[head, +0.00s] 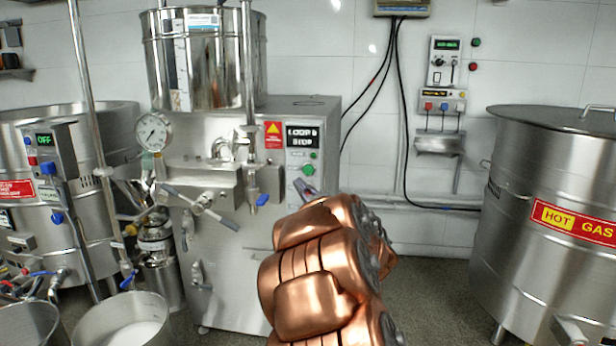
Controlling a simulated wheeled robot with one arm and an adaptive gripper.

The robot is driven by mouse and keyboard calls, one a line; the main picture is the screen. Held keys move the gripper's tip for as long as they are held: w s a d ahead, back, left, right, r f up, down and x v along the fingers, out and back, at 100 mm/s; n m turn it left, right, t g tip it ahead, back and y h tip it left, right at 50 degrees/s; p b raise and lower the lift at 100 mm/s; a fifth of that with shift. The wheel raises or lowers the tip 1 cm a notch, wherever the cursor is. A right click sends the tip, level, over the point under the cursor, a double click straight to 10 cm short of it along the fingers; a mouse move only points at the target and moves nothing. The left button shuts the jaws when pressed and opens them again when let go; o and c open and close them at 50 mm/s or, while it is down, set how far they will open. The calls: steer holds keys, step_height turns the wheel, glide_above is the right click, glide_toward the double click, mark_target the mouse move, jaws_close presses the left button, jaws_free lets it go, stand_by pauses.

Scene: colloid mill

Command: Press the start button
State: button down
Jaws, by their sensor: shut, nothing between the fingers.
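The colloid mill (230,262) is a steel cabinet with a hopper on top, left of centre. My copper arm reaches up from the bottom centre towards the panel. Only the tip of my gripper (304,187) seems to show past the arm, just below the green button. It looks shut and empty. I cannot tell whether it touches the panel; the arm hides the rest.
A blue-handled valve (262,199) and a lever (210,208) stick out left of the panel. A large steel tank (515,205) with a hot gas label stands at right. Another tank and steel pots are at left. Wall boxes and cables hang behind. Floor shows between mill and right tank.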

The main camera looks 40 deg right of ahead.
mark_target(308, 175)
steer(key=shift+w+d+p, duration=0.25)
steer(key=shift+w+d, duration=0.6)
steer(key=shift+d, duration=0.35)
steer(key=shift+w+d+p, duration=0.2)
steer(key=shift+w+d, duration=0.6)
steer(key=shift+d, duration=0.4)
steer(key=shift+w+d+p, duration=0.25)
steer(key=shift+w+d, duration=0.6)
steer(key=shift+d, duration=0.35)
steer(key=shift+w+d, duration=0.1)
steer(key=shift+d, duration=0.05)
steer(key=shift+w+d+p, duration=0.15)
steer(key=shift+d+p, duration=0.05)
steer(key=shift+p, duration=0.15)
steer(key=shift+w+d, duration=0.3)
steer(key=shift+d, duration=0.1)
stand_by(0.3)
steer(key=shift+s+a+r, duration=0.1)
steer(key=shift+s+a, duration=0.45)
steer(key=shift+a, duration=0.2)
